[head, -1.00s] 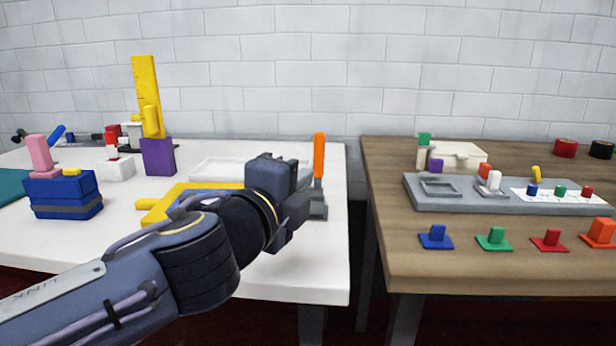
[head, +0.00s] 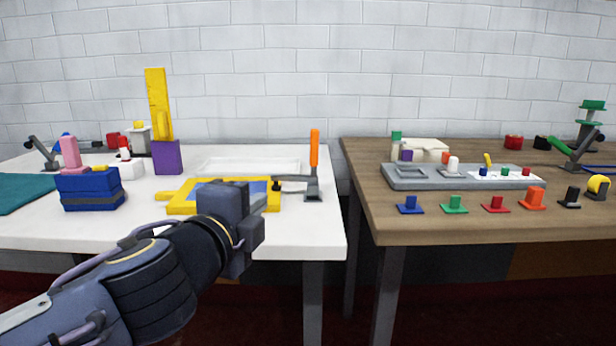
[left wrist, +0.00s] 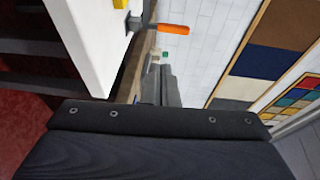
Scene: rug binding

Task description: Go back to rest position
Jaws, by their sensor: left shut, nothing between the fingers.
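My left gripper (head: 243,250) is at the front edge of the white table, in front of the yellow frame, with its fingers mostly hidden by the wrist in the head view. In the left wrist view my left gripper (left wrist: 165,88) shows its fingers together, with nothing between them. My right gripper is not in view.
The white table (head: 215,235) carries a yellow frame (head: 182,210), an orange-handled clamp (head: 314,150), a blue block (head: 88,190) and a purple block (head: 167,157). A brown table (head: 420,225) with a grey tray (head: 405,183) stands at right, across a narrow gap.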

